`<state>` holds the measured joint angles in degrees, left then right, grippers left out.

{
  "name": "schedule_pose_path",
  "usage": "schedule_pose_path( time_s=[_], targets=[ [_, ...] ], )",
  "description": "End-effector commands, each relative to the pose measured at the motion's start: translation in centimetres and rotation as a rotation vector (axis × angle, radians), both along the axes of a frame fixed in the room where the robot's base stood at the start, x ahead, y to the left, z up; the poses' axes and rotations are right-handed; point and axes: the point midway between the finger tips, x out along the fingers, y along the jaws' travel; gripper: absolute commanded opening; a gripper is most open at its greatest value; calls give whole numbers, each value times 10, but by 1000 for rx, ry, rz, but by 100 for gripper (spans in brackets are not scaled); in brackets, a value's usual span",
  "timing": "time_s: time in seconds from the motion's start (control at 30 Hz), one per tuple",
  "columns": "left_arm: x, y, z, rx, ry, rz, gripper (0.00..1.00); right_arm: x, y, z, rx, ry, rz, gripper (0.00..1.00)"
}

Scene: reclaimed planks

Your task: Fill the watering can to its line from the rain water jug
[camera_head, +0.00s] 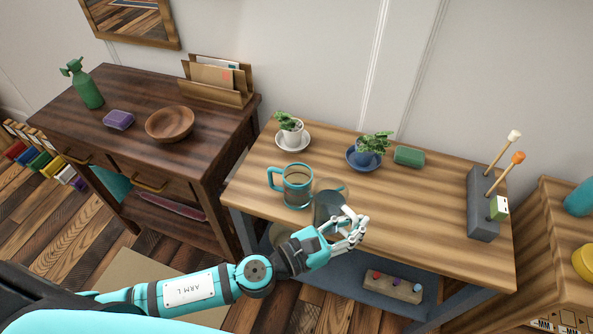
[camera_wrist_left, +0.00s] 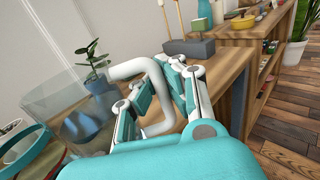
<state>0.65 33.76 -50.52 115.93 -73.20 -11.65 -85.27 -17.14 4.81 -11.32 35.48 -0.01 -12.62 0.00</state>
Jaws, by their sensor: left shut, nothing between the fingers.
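A clear vessel with a teal rim and teal handle (camera_head: 297,187) stands upright on the light wooden table, with grey contents low inside. To its right stands a second clear vessel (camera_head: 330,188), partly hidden by my gripper. In the left wrist view the second vessel (camera_wrist_left: 50,92) has a white handle (camera_wrist_left: 127,69). I cannot tell which is the watering can and which the jug, and no fill line is readable. My left gripper (camera_head: 357,231) is shut and empty beside the white handle, at the table's front edge. My right gripper is not in view.
Potted plants on a white saucer (camera_head: 292,142) and a blue saucer (camera_head: 361,163), and a green block (camera_head: 408,156), stand behind the vessels. A grey holder (camera_head: 480,210) with sticks stands at the right end. The table's middle right is clear.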

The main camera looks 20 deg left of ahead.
Motion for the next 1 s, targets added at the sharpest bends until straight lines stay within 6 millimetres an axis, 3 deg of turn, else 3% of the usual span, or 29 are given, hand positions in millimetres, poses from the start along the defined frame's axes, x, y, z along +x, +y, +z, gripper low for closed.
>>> schedule_pose_path(
  time_s=[0.43, 0.77, 1.0],
  targets=[
    [7, 11, 20, -145, 90, -6, 0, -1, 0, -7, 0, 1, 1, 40],
    [15, 23, 57, -283, 179, -7, 0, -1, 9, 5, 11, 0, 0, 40],
    [22, 34, 67, -384, 246, -8, 0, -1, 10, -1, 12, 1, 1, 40]
  ],
)
